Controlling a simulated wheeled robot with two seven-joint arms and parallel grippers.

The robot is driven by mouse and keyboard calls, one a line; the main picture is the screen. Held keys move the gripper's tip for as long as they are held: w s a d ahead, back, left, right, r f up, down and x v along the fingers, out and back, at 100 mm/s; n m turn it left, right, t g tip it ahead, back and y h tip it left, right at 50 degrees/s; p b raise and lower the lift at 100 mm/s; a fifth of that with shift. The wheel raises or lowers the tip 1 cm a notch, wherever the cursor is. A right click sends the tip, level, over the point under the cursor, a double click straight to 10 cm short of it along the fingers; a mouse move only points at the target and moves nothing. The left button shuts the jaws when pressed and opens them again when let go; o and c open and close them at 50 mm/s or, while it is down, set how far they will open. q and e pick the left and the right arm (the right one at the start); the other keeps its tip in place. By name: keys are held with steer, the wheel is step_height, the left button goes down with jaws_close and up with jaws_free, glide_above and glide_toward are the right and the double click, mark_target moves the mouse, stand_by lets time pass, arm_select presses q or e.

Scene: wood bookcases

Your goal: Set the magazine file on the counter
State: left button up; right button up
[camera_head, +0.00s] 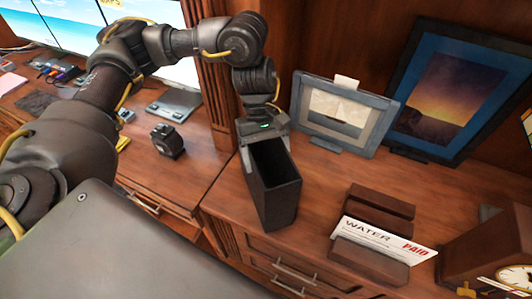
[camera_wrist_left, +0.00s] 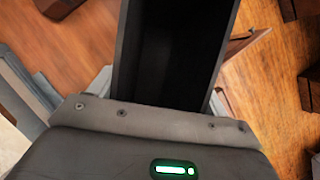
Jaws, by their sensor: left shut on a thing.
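The magazine file is a dark, open-topped upright box (camera_head: 275,197). In the head view it is at the counter's front left edge, below my left gripper (camera_head: 262,140). My left gripper is shut on its back upper rim. In the left wrist view the file (camera_wrist_left: 178,50) fills the top middle, and its dark inside shows. The wooden counter (camera_head: 318,190) lies under and to the right of the file. I cannot tell whether the file's bottom touches the counter. My right gripper is not in view.
A grey picture frame (camera_head: 345,118) and a larger dark-framed picture (camera_head: 455,90) stand behind. A wooden letter holder with a WATER/PAID envelope (camera_head: 385,238) is at right. A lower desk with a small black device (camera_head: 167,141) is at left. Bare counter lies between file and letter holder.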

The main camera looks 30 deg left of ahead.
arm_select(q)
steer(key=shift+f, duration=0.2)
steer(key=o, duration=1.7)
steer(key=shift+r, duration=0.15)
steer(key=b+v, duration=0.1)
steer(key=v, duration=1.1)
